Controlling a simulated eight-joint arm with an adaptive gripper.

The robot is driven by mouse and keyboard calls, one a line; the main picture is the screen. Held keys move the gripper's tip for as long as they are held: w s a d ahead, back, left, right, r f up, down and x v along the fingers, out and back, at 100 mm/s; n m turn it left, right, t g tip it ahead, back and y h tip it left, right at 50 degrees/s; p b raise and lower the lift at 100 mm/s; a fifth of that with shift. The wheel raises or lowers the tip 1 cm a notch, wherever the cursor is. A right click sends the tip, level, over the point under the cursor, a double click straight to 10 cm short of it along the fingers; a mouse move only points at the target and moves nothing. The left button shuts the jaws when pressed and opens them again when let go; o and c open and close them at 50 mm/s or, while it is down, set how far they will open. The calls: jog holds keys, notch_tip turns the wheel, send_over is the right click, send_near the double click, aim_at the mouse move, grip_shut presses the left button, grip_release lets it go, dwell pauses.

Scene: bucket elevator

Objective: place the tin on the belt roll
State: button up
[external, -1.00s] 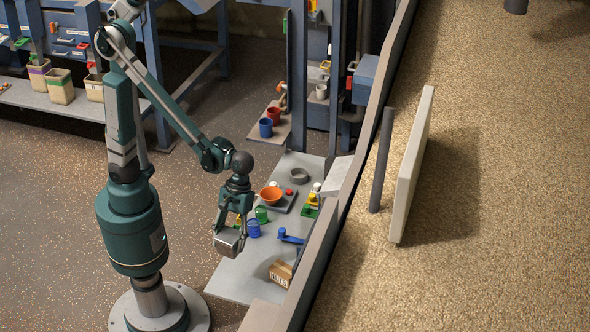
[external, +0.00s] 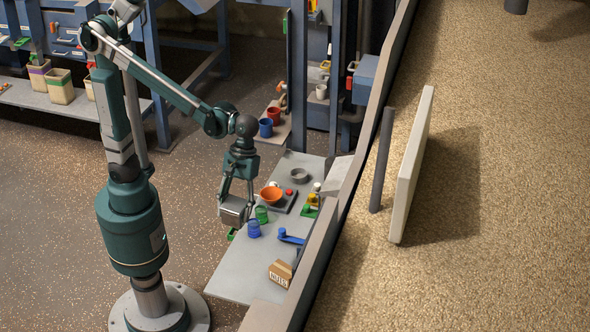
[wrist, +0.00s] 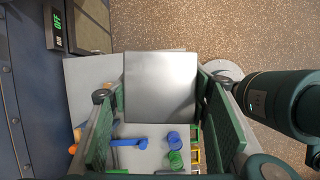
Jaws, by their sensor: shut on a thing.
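The tin is a plain silver-grey box (external: 232,209) held between the fingers of my gripper (external: 236,192), above the left edge of the grey bench. In the wrist view the tin (wrist: 160,87) fills the space between the two green finger pads, its flat face toward the camera. A grey ring-shaped roll (external: 299,175), which looks like the belt roll, lies flat at the far end of the bench. My gripper and the tin are apart from it, nearer and to its left. The roll cannot be made out in the wrist view.
A blue crank (external: 291,237) and a NUTS box (external: 280,273) are nearer. A low wall (external: 326,222) borders the bench's right.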

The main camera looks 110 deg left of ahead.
jog(key=w+a+n+t+y+p, duration=0.15)
jog(key=w+a+n, duration=0.35)
jog(key=a, duration=0.8)
jog(key=w+a+r+n+t+p, duration=0.1)
jog(key=w+a+n+p, duration=0.15)
jog(key=w+a, duration=0.8)
jog(key=w+a+n+t+y+p, duration=0.1)
jog(key=w+a+n, duration=0.3)
jog(key=a, duration=1.1)
jog(key=s+a+f+n+t+y+p, duration=0.2)
jog(key=a+n, duration=0.5)
jog(key=a, duration=2.4)
notch_tip(320, 180, down, 10)
jog(key=p, duration=0.1)
jog(key=shift+a+f+g, duration=0.15)
jog(key=shift+a+g, duration=0.1)
jog(key=shift+g, duration=0.1)
jog(key=shift+w+n, duration=0.1)
jog(key=shift+n, duration=0.15)
jog(key=shift+f, duration=3.1)
jog(key=shift+f, duration=0.15)
